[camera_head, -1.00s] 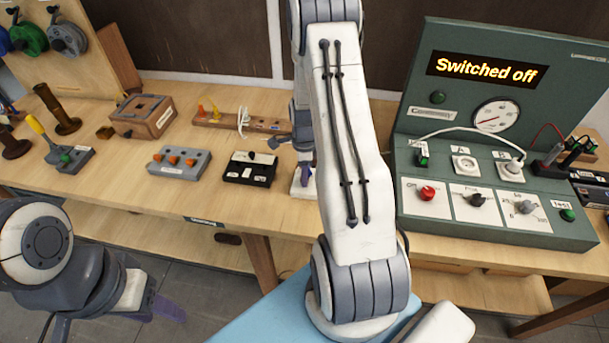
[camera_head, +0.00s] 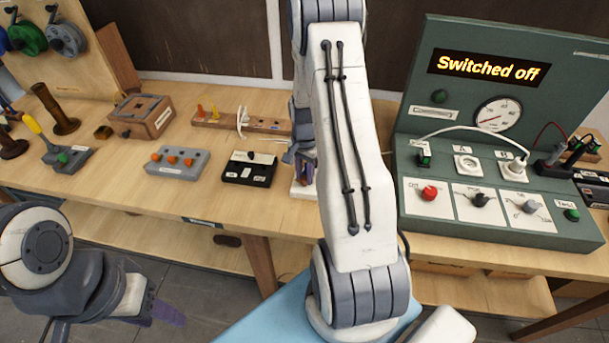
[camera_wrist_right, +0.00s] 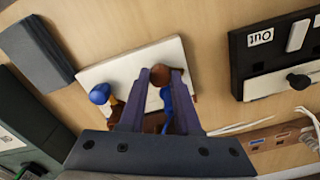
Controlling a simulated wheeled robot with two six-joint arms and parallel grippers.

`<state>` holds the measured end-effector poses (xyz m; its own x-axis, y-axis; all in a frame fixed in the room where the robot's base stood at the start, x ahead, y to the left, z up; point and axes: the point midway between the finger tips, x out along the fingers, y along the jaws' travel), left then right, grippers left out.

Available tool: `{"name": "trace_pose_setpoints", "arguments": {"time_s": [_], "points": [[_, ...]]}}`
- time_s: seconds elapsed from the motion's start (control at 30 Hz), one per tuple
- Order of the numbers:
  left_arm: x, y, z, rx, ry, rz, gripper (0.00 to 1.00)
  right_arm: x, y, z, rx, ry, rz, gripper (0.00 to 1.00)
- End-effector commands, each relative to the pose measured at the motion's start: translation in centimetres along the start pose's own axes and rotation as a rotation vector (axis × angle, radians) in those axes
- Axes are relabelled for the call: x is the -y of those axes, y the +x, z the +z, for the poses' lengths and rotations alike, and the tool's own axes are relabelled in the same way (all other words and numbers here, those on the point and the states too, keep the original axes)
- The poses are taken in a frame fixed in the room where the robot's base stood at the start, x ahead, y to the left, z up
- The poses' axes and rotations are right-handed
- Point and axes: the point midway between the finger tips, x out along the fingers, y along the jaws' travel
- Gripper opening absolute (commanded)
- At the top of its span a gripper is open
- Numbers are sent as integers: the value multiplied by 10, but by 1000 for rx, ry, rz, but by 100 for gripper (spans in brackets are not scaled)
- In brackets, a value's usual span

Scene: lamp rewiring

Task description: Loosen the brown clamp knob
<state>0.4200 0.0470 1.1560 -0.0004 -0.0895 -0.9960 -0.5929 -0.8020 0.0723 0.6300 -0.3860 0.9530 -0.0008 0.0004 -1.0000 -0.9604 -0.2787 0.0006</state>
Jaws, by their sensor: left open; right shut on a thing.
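The brown clamp knob (camera_wrist_right: 159,75) shows in the right wrist view, on a white board (camera_wrist_right: 110,72) that lies on the bench. My right gripper (camera_wrist_right: 160,78) is shut on the knob, with one purple finger on each side of it. A blue part (camera_wrist_right: 100,94) sits on the board to the left, and another blue part shows beside the right finger. In the head view my right arm covers most of the board (camera_head: 303,190), and the knob is hidden there. My left gripper (camera_head: 166,312) is open and empty, low at the left, in front of the bench.
A black box (camera_head: 249,168) and a grey box with orange knobs (camera_head: 178,162) stand left of the board. The green test panel (camera_head: 480,215) at the right reads "Switched off".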

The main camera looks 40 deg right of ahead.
Motion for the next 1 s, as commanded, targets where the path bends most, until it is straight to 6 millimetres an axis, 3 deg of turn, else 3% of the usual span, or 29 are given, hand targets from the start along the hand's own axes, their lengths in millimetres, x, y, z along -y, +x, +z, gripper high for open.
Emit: {"name": "trace_pose_setpoints", "arguments": {"time_s": [1.0], "points": [[1, 10, 1, 0, 1, 0, 50, 1, -1, 0, -2, -965, -1, 0]]}}
